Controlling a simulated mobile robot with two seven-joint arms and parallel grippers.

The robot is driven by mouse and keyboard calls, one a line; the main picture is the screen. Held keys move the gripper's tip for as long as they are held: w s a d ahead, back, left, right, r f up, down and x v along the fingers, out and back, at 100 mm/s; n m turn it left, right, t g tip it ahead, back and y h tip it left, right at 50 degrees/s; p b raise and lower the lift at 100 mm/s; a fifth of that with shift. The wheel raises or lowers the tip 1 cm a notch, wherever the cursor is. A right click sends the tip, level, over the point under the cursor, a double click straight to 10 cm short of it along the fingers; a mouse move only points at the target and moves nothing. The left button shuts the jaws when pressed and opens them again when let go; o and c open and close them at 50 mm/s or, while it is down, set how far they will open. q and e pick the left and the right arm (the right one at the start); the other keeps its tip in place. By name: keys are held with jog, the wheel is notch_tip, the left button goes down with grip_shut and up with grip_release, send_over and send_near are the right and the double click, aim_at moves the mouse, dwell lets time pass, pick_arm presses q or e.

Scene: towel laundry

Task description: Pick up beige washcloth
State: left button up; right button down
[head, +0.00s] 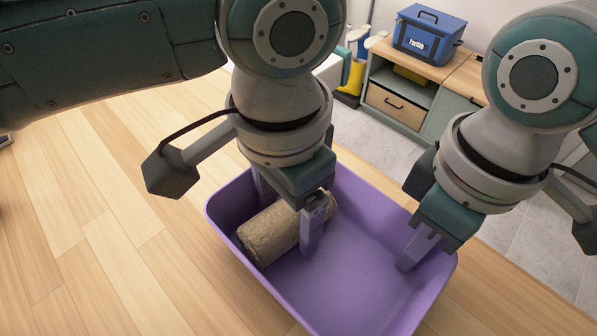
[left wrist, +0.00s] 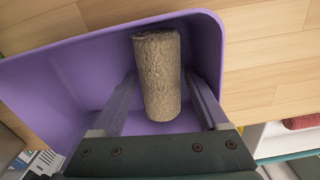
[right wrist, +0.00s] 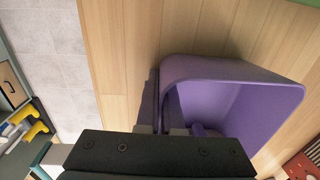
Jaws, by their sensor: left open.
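The beige washcloth (head: 268,236) is rolled into a cylinder and lies on the floor of the purple tub (head: 365,275), near its left end. My left gripper (head: 284,210) is open and points down into the tub, one finger on each side of the roll. In the left wrist view the washcloth (left wrist: 158,75) lies between the spread fingers (left wrist: 163,103), with a gap on both sides. My right gripper (head: 420,245) is at the tub's right wall. In the right wrist view its fingers (right wrist: 163,105) are close together, one on each side of the wall.
The tub stands on a light wooden surface, bare to its left. At the back are a cabinet (head: 425,110), a blue box (head: 428,35) and yellow boots (head: 352,78). A red item (left wrist: 302,122) shows in the left wrist view.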

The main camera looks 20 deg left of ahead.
aim_at(287, 211)
pick_arm(q)
jog(key=shift+f, duration=0.35)
jog(key=shift+c, duration=0.4)
jog(key=c, duration=1)
notch_tip(287, 211, up, 10)
jog(key=shift+r, duration=0.1)
pick_arm(e)
jog(key=c, duration=1)
grip_release()
